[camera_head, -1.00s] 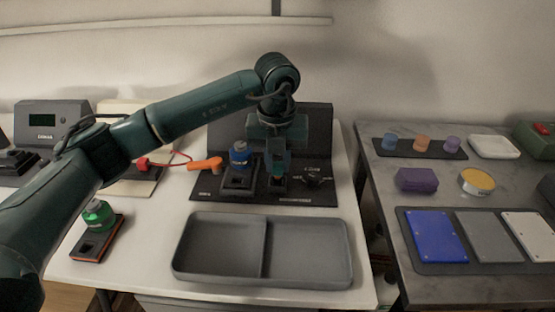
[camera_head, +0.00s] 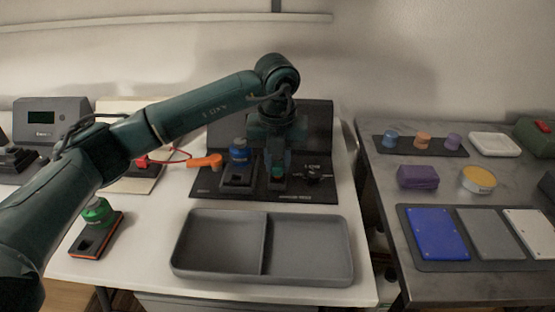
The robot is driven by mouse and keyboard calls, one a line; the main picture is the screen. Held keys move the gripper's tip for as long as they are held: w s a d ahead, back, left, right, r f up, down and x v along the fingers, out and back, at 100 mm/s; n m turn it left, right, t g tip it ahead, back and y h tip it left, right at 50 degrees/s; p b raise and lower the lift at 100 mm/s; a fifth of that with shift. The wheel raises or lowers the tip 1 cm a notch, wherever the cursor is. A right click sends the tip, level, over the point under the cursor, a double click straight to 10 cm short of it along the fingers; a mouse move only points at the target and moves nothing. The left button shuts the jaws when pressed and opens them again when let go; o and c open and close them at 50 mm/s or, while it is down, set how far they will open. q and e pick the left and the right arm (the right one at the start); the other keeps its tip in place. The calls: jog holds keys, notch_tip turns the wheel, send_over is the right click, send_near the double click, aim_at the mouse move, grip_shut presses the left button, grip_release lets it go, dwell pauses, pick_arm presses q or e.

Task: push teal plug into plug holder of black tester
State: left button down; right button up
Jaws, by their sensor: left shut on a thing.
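The black tester (camera_head: 320,190) stands on the white table, with a flat base and an upright back panel. My left gripper (camera_head: 277,165) points down over the middle of its base. It is shut on the teal plug (camera_head: 278,172), a small bit of which shows between the fingers. The plug is at a small dark holder (camera_head: 277,186) on the base; the fingers hide how deep it sits. A blue-topped piece (camera_head: 239,155) stands in a dark block just left of the gripper. My right gripper is not in view.
A grey two-part tray (camera_head: 263,245) lies in front of the tester. An orange-tipped probe (camera_head: 205,161) with a red cable lies to its left. A green-topped piece (camera_head: 97,212) stands at the left front. The right table (camera_head: 380,180) holds coloured parts and panels.

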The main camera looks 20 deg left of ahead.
pick_arm(q)
jog(key=shift+f+b, duration=0.3)
jog(key=shift+f, duration=0.25)
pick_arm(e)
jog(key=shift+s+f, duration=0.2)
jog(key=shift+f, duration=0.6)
pick_arm(q)
jog(key=c, duration=0.9)
grip_release()
jog(key=shift+r, duration=0.2)
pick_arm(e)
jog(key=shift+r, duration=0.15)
pick_arm(q)
jog(key=shift+r+p, duration=1.05)
jog(key=shift+r, duration=0.3)
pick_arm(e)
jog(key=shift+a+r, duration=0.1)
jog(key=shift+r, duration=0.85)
pick_arm(q)
jog(key=shift+r, duration=0.15)
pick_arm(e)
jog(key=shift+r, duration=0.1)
pick_arm(q)
jog(key=shift+r+p, duration=2.05)
jog(key=shift+r, duration=0.85)
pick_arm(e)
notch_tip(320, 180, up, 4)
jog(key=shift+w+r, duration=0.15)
